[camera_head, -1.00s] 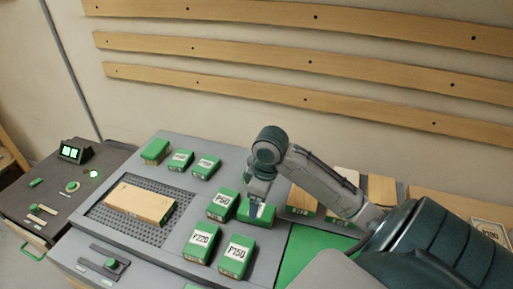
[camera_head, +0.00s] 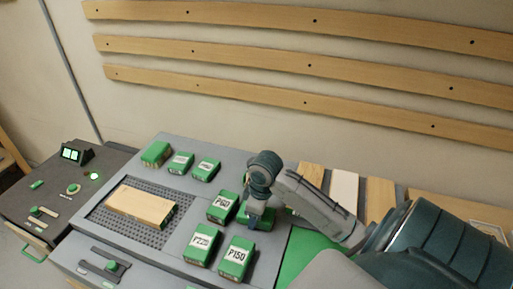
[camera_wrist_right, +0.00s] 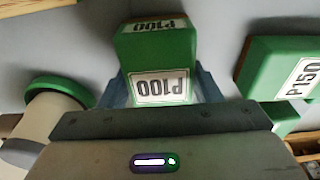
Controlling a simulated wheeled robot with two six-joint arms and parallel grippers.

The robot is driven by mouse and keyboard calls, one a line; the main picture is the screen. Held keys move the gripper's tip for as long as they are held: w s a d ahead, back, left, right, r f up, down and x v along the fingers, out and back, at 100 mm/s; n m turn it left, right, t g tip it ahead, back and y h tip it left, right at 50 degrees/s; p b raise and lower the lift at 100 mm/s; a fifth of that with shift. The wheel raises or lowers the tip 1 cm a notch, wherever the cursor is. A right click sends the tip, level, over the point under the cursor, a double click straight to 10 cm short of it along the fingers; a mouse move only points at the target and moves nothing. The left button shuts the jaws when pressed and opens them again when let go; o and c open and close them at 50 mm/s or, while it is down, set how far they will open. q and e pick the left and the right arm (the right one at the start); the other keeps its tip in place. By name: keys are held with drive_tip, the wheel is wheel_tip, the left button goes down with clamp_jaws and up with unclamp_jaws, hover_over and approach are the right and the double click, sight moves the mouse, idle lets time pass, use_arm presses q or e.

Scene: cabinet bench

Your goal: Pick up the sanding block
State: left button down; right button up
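The green sanding block labelled P100 (camera_wrist_right: 160,85) lies beneath my right gripper. In the head view the block (camera_head: 266,224) is partly hidden by that gripper. My right gripper (camera_head: 257,220) is lowered over it, with the two bluish fingers on either side of the block in the wrist view. The fingers look open around it; firm contact cannot be seen. Other green blocks stand close by: P60 (camera_head: 222,205) to the left, P220 (camera_head: 202,243) and P150 (camera_head: 236,257) in front. My left gripper is not in view.
A wooden board (camera_head: 140,206) lies on a dark perforated mat (camera_head: 104,222). Several more green blocks (camera_head: 180,162) stand at the back left. Wooden strips (camera_head: 380,195) lie behind my right arm. A green mat (camera_head: 300,255) is right of the blocks.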

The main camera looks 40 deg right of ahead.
drive_tip(key=c, duration=0.4)
drive_tip(key=shift+o, duration=0.2)
drive_tip(key=shift+r, duration=0.15)
drive_tip(key=shift+r, duration=0.35)
wheel_tip(320, 180, up, 3)
drive_tip(key=shift+w+r, duration=0.1)
wheel_tip(320, 180, up, 4)
drive_tip(key=shift+r+p, duration=0.25)
drive_tip(key=shift+p, duration=0.75)
drive_tip(key=shift+r+p, duration=0.75)
drive_tip(key=shift+p, duration=0.1)
